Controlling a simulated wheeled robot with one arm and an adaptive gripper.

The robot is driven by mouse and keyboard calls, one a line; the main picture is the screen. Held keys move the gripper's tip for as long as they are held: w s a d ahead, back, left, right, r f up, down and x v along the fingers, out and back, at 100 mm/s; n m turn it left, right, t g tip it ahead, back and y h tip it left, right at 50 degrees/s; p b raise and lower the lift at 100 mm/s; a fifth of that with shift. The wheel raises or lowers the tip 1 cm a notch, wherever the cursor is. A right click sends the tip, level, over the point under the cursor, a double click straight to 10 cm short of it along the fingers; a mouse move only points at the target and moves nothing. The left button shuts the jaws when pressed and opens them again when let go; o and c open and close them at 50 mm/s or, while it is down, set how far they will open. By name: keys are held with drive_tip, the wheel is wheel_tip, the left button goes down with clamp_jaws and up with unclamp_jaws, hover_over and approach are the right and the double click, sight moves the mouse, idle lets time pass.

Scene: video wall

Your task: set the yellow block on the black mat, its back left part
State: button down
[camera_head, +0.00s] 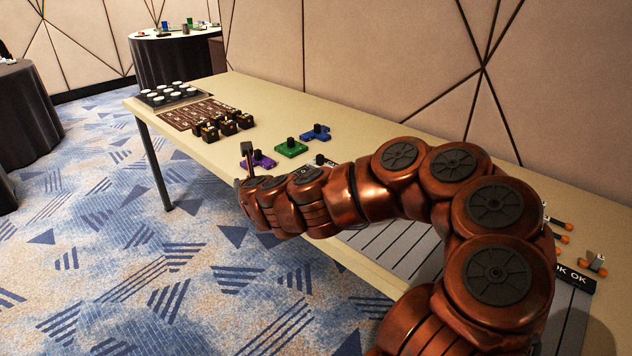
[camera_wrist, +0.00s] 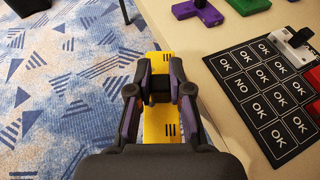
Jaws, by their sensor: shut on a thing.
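The yellow block (camera_wrist: 153,128) is in my gripper (camera_wrist: 160,90) in the wrist view. The two fingers are shut on it from left and right, with yellow showing above and below them. It hangs over the table's front edge and the carpet. The black mat (camera_wrist: 262,92), a grid of cells marked OK and NO, lies on the table to the right of the block, apart from it. In the head view my arm hides most of that area, the yellow block and my fingertips.
Purple (camera_head: 262,161), green (camera_head: 291,148) and blue (camera_head: 315,133) knobbed pieces lie on the table. A white piece with a black knob (camera_wrist: 293,45) and red pieces are at the mat's right. Dark boxes (camera_head: 226,123) and a cup tray (camera_head: 168,95) stand farther left.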

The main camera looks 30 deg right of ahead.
drive_tip(key=s+d+n+y, duration=0.1)
drive_tip(key=d, duration=0.1)
drive_tip(key=s+d+f+y+b, duration=0.1)
drive_tip(key=d, duration=0.2)
drive_tip(key=s+d+n+y+b, duration=0.1)
drive_tip(key=s+d, duration=0.1)
drive_tip(key=shift+d+f+n, duration=0.2)
drive_tip(key=shift+d+n, duration=0.1)
drive_tip(key=shift+d, duration=0.05)
drive_tip(key=shift+s+d+r, duration=0.15)
drive_tip(key=shift+s+d, duration=0.05)
drive_tip(key=shift+s, duration=0.05)
drive_tip(key=shift+s+d+r+n+y+b, duration=0.1)
drive_tip(key=shift+s+d+n+y+b, duration=0.2)
drive_tip(key=shift+b, duration=0.1)
